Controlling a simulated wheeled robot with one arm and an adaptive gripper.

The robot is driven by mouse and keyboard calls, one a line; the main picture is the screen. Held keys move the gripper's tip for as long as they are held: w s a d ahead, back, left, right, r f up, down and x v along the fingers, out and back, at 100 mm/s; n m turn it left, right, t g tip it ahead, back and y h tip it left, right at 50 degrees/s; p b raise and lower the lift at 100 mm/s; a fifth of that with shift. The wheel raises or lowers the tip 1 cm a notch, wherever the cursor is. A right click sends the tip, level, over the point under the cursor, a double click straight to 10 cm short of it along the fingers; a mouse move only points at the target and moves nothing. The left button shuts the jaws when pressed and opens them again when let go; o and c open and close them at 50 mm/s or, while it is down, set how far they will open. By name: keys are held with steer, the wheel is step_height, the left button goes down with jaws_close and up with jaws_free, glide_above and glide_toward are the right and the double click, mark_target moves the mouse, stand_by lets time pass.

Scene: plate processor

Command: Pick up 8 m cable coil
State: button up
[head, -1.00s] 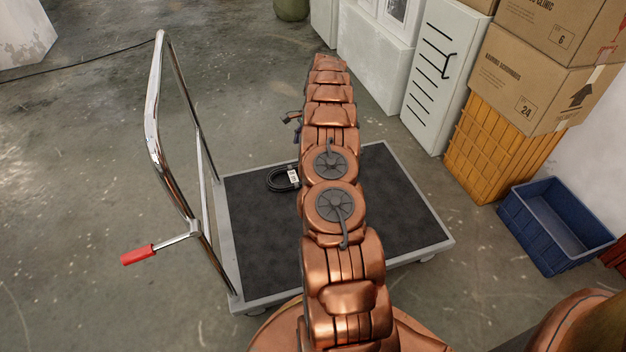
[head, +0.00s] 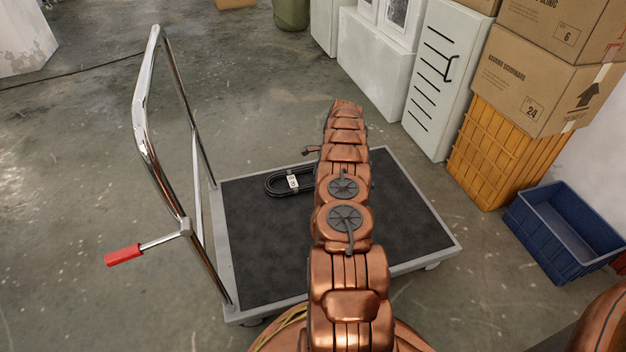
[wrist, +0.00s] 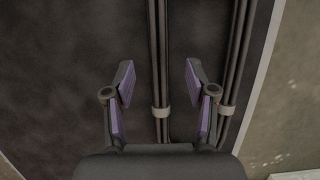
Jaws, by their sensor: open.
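The 8 m cable coil (head: 280,183) is a black flattened loop with a white label, lying on the dark deck of the platform trolley (head: 232,270). In the head view my arm hides its right end. The wrist view shows two parallel black strand bundles of the coil (wrist: 160,60), each with a pale band. My gripper (wrist: 160,78) is open and empty above it. The left bundle runs between the two fingertips in the picture; the right bundle passes beyond the right finger. I cannot tell the exact height gap. In the head view the fingers are not clearly seen.
The trolley's chrome push handle (head: 142,110) with a red grip (head: 123,255) rises on the left. A blue bin (head: 565,235), yellow crate (head: 500,160), cardboard boxes (head: 545,85) and white cabinet (head: 436,75) stand at right. The rest of the deck looks clear.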

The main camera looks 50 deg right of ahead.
steer(key=b+x, duration=0.1)
steer(key=x, duration=0.3)
steer(key=shift+s, duration=0.1)
steer(key=shift+r, duration=0.1)
jaws_close()
stand_by(0.3)
